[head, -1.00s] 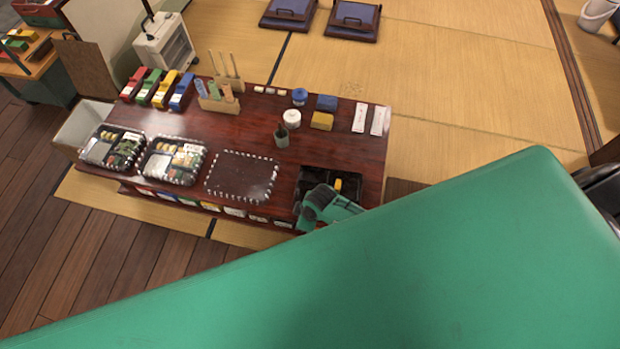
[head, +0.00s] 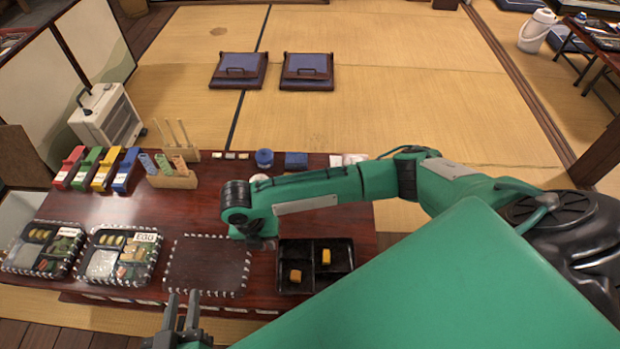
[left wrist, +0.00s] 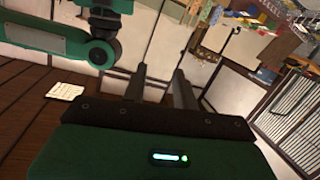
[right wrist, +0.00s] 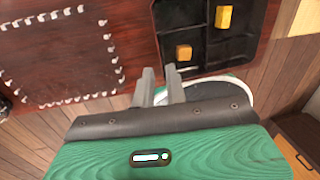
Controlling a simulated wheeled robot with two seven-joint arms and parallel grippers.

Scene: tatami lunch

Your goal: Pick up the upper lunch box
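Two clear-topped lunch boxes with dark compartments of food sit on the dark red table's left front: one at the far left (head: 45,250), the other to its right (head: 122,255). I cannot tell whether either is stacked. My left gripper (head: 181,298) is open and empty near the table's front edge, right of the boxes; its fingers (left wrist: 158,85) show apart in the left wrist view.
A dashed rectangle (head: 205,237) marks a bare table patch. The black divided tray (head: 316,240) holds two yellow-orange pieces. Cushions (head: 307,70) lie on the tatami beyond.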

